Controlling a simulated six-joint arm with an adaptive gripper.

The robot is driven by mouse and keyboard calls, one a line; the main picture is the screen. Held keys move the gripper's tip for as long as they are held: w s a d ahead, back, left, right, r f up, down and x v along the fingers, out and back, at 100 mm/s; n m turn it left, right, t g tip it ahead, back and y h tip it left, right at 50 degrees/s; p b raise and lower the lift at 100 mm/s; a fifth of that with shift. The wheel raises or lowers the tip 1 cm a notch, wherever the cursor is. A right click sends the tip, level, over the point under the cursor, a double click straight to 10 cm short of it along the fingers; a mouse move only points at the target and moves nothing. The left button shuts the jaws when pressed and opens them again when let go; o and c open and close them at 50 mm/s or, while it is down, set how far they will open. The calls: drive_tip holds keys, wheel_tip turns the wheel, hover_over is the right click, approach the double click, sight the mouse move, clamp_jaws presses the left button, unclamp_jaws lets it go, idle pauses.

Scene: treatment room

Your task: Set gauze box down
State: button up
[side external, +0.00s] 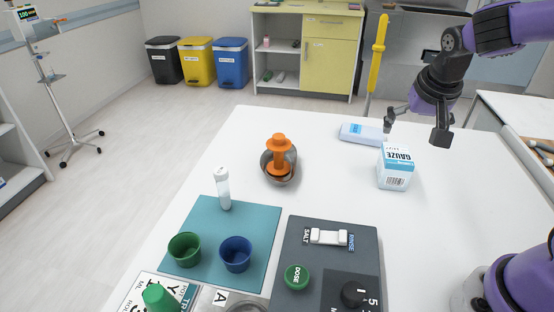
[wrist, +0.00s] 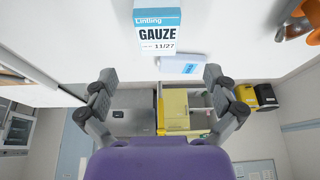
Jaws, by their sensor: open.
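The gauze box (side external: 396,168), white with a blue top edge and printed "GAUZE", stands on the white table (side external: 330,150) at the right. In the wrist view the gauze box (wrist: 158,32) shows at the top centre, beyond the fingertips. My gripper (side external: 416,132) is open and empty, above and a little behind the box in the side view. Its two fingers (wrist: 160,76) are spread wide in the wrist view, with nothing between them. The box looks upright and apart from the fingers.
A white and blue packet (side external: 362,133) lies just behind the box. An orange object (side external: 279,150) stands in a metal bowl (side external: 266,162). A teal mat (side external: 210,215) holds a vial (side external: 222,190) and cups. A grey control panel (side external: 300,236) is in front. Table around the box's front is clear.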

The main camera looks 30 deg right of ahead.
drive_tip(key=s+a+r+n+t+y, duration=0.2)
drive_tip(key=s+a+r+n+y, duration=0.1)
drive_tip(key=s+a+n, duration=0.5)
drive_tip(key=shift+a+r+n, duration=0.3)
drive_tip(key=shift+a+r, duration=0.1)
drive_tip(key=shift+a, duration=0.15)
